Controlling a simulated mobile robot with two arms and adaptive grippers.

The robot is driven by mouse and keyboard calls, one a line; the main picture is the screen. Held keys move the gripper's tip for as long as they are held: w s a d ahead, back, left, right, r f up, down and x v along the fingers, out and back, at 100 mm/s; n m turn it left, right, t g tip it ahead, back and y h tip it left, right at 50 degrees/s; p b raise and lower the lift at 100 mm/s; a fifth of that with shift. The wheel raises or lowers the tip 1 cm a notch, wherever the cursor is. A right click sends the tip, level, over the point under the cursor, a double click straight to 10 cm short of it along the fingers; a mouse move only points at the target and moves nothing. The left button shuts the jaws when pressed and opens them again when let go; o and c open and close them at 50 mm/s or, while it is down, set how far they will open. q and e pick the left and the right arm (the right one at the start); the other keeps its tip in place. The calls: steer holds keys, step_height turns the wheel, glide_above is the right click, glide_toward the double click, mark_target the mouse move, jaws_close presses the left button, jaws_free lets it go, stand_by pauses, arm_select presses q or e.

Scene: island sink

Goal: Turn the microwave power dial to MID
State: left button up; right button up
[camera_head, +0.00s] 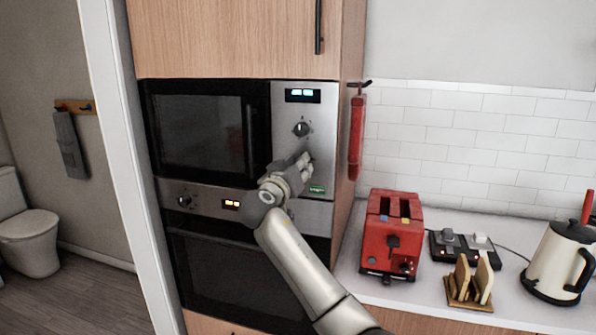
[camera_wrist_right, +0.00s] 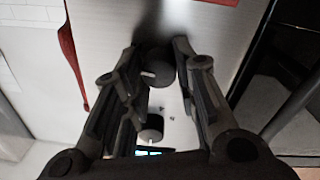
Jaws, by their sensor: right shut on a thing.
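The microwave (camera_head: 200,135) is built into a wooden cabinet, its door shut and its steel control panel on the right. Its upper dial (camera_head: 301,129) sits below a lit display (camera_head: 303,95); this dial also shows in the right wrist view (camera_wrist_right: 150,127), free of the fingers. A lower dark dial (camera_wrist_right: 157,72) lies between the fingertips of my right gripper (camera_wrist_right: 158,52), which is shut on it. In the head view my right gripper (camera_head: 303,162) covers this lower dial. Dial markings are too small to read. My left gripper is not in view.
An oven (camera_head: 240,265) with its own knob and display is below the microwave. A red mitt (camera_head: 356,135) hangs on the cabinet side. A red toaster (camera_head: 393,235), toast rack (camera_head: 469,285) and kettle (camera_head: 561,262) stand on the counter at right.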

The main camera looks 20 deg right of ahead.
steer(key=shift+n+p, duration=0.4)
steer(key=shift+n, duration=3.3)
steer(key=shift+f, duration=0.1)
steer(key=o, duration=1)
steer(key=shift+o, duration=0.2)
steer(key=shift+a, duration=0.1)
steer(key=v, duration=1.2)
